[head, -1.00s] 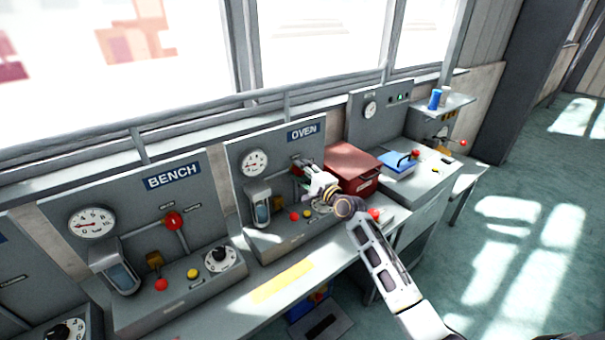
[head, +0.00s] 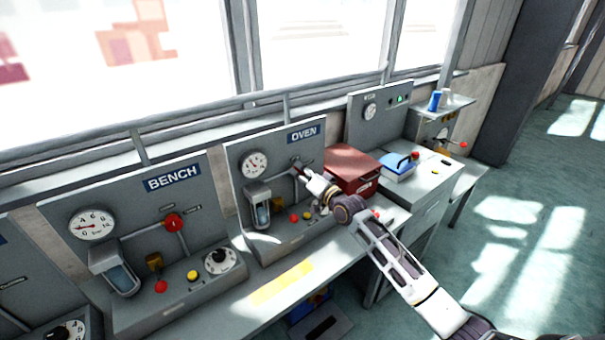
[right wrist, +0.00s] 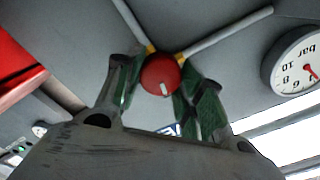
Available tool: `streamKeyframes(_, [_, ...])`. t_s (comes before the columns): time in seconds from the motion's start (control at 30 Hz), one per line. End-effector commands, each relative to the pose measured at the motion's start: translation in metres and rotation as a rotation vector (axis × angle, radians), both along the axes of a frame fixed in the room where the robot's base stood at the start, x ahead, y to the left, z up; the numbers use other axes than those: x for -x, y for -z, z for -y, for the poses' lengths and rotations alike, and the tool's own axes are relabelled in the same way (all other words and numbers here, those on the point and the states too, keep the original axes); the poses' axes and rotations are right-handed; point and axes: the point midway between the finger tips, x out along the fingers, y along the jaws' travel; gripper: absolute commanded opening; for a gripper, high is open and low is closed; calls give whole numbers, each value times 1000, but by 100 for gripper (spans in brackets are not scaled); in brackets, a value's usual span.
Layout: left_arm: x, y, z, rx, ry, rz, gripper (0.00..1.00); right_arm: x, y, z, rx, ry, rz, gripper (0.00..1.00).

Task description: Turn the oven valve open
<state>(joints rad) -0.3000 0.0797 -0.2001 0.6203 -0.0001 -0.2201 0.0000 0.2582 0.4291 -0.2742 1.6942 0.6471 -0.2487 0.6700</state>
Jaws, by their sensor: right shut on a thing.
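The oven panel (head: 236,190) stands in the middle of the head view under the OVEN sign (head: 303,133). My right gripper (head: 303,174) reaches its upper right part, where it hides the valve knob. In the right wrist view the oven valve (right wrist: 160,75) is a round red knob with a short white mark, where pale pipes with yellow collars meet. The green-padded fingers of my right gripper (right wrist: 160,88) are shut on it from both sides. The oven gauge (head: 255,165) is left of the gripper and also shows in the wrist view (right wrist: 297,62). My left gripper is not in view.
A red box (head: 352,165) stands close to the right of the gripper, with a blue case (head: 396,166) beyond it. The bench panel (head: 130,215) with its red knob (head: 174,222) is at the left. A sight glass (head: 260,205) and buttons are below the gripper.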

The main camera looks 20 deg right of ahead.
Motion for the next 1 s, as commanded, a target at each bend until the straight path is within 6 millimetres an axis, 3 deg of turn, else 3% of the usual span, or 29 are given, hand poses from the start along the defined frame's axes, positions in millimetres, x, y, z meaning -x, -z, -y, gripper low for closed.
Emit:
streamKeyframes(0.4, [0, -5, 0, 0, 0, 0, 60, 1, 2, -1, 212, -1, 72, 14])
streamKeyframes(0.9, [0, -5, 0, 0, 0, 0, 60, 1, 3, -1, 237, -1, 81, 14])
streamKeyframes(0.93, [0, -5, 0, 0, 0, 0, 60, 1, 3, -1, 237, -1, 81, 40])
streamKeyframes(1.0, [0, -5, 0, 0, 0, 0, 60, 1, 2, -1, 237, -1, 81, 49])
